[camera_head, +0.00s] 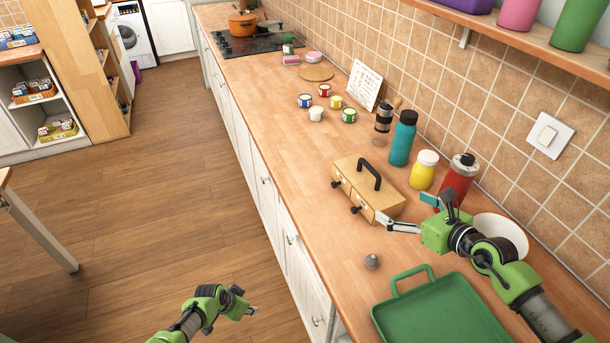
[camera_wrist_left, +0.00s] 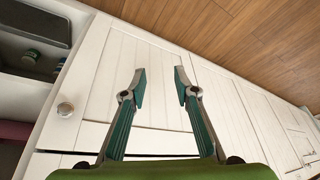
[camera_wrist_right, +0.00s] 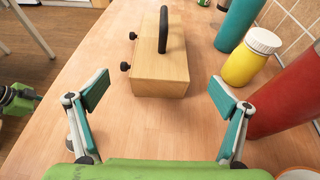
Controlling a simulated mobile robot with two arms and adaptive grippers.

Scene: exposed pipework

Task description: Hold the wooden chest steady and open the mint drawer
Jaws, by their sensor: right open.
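The wooden chest (camera_head: 379,196) stands on the counter with a black handle on top. It also shows in the right wrist view (camera_wrist_right: 160,75). Dark knobs (camera_wrist_right: 125,67) stick out of its left side, which faces the counter's front edge. That drawer side is too foreshortened to make out a mint drawer. My right gripper (camera_wrist_right: 158,92) is open and empty, just short of the chest's near end, its fingers spread wider than the chest. My left gripper (camera_head: 252,304) is low, away from the chest, in front of the cabinets. Its fingers are apart and empty in the left wrist view (camera_wrist_left: 160,82).
A teal bottle (camera_head: 402,139), a yellow jar (camera_head: 424,171) and a red bottle (camera_head: 457,180) stand behind the chest. A green tray (camera_head: 440,312) and a small grey object (camera_head: 371,261) lie nearer. A white bowl (camera_head: 503,232) is partly behind my right arm.

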